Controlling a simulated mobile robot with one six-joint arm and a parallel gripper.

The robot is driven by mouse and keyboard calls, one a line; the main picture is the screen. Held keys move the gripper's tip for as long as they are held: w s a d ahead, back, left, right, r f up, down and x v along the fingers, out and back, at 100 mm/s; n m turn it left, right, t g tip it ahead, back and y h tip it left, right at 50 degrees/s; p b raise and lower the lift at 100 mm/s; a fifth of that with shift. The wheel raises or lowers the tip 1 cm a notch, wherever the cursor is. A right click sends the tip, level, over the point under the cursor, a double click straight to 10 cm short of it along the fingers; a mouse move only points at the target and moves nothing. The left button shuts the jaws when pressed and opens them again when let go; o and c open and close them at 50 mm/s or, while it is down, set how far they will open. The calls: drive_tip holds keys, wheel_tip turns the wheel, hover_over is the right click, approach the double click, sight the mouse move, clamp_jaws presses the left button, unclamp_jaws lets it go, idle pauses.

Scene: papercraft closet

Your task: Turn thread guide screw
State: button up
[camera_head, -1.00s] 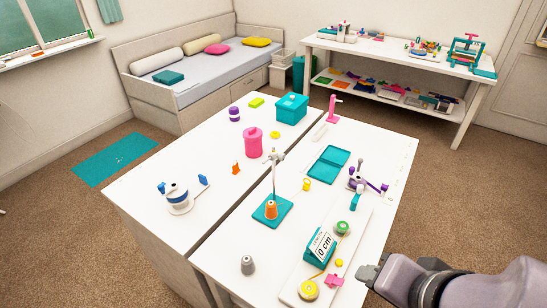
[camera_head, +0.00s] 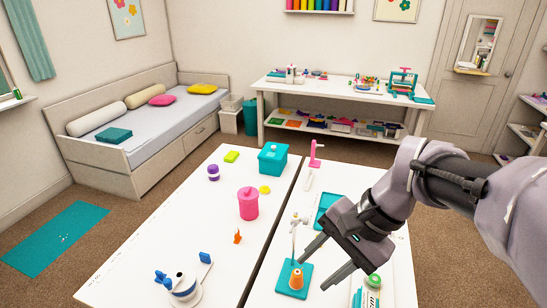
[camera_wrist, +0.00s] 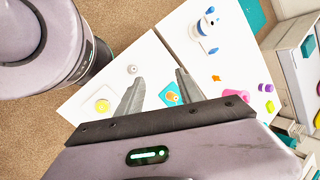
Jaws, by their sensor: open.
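The guide's screw is too small to make out. My gripper (camera_head: 313,270) is open and empty, above the table close to the stand, its fingers pointing down-left. In the wrist view, the orange cone (camera_wrist: 172,97) and teal base show between the open fingers (camera_wrist: 160,77), farther off, and the right finger partly covers the stand.
A pink canister (camera_head: 248,204), an orange clip (camera_head: 238,237) and a blue-and-white device (camera_head: 184,283) stand on the left table. A teal tray (camera_head: 325,209) lies behind my gripper, partly hidden. A green spool (camera_head: 374,281) stands right of my fingers.

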drive_tip(key=w+d+f+m+y, duration=0.1)
drive_tip(key=w+d+m+y, duration=0.1)
drive_tip(key=w, duration=0.3)
drive_tip(key=m+t+y+p, duration=0.2)
drive_tip(key=m+t+y, duration=0.4)
drive_tip(key=m+y, duration=0.4)
approach(304, 220)
drive_tip(key=w+a+m+b, duration=0.1)
drive_tip(key=w+a+b, duration=0.1)
drive_tip(key=a, duration=0.4)
drive_tip(key=shift+w+a+h, duration=0.15)
drive_tip(key=shift+w+h, duration=0.15)
drive_tip(key=shift+w, duration=0.45)
clamp_jaws()
